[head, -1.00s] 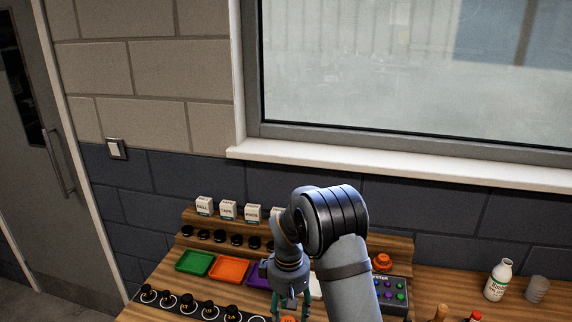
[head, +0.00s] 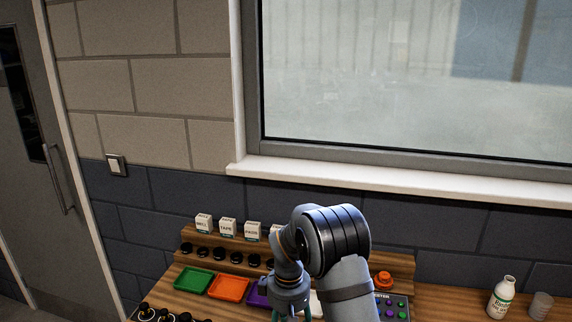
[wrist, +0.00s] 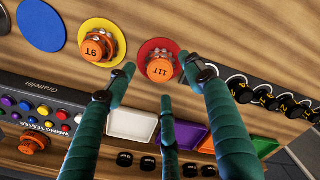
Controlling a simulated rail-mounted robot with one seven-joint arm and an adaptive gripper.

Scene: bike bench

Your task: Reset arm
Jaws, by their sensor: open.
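My gripper (wrist: 158,82) shows in the wrist view with its green fingers spread apart and nothing held between them. An orange cog-like piece marked 11T (wrist: 162,68) on a red disc appears beyond the fingertips. A second orange piece marked 9T (wrist: 98,48) sits on a yellow disc to its left. In the head view, my arm reaches down over the bench (head: 405,260); the gripper (head: 288,314) is at the bottom edge, with its fingertips cut off.
Green (head: 194,279), orange (head: 229,288) and purple (head: 257,295) trays stand left of my arm. Small labelled boxes (head: 228,229) stand on the rear shelf. A tester panel (wrist: 38,112) and a white bottle (head: 502,297) are on the bench. A window is behind.

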